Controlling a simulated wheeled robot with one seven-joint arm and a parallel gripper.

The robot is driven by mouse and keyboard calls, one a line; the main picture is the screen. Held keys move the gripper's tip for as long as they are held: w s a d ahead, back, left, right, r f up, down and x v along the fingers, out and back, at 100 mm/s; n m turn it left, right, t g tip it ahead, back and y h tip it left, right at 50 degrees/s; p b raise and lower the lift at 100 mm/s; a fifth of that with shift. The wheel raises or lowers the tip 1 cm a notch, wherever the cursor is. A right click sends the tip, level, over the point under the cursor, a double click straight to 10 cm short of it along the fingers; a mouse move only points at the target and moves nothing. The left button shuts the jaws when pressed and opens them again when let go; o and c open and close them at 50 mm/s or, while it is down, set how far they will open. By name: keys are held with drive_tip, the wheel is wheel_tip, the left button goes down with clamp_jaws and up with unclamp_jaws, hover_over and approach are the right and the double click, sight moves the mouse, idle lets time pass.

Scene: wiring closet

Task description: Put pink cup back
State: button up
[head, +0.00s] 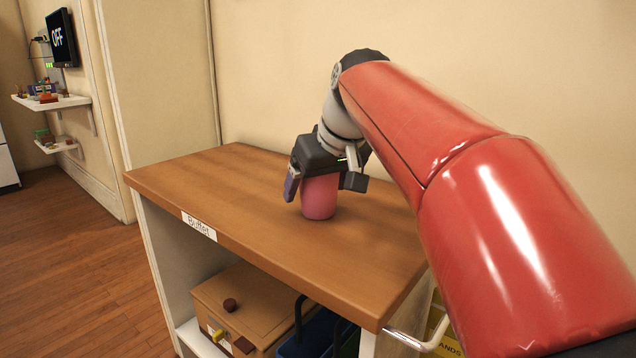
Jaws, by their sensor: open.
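A pink cup (319,199) stands on the wooden top of the cabinet labelled "Buffet" (245,223). My gripper (325,186) is above and around the cup, pointing down, with one finger to its left and one to its right. The fingers are open. The upper part of the cup is hidden behind the gripper, and I cannot tell whether a finger touches it.
The rest of the visible top is clear. A wall stands behind it. Below, a shelf holds a cardboard box (250,300) with small items on it and a dark blue bin (312,338). At far left, wall shelves (55,104) hold small objects beneath an "OFF" screen (62,38).

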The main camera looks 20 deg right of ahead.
drive_tip(key=shift+r, duration=0.2)
drive_tip(key=p+v, duration=0.2)
drive_tip(key=v, duration=1)
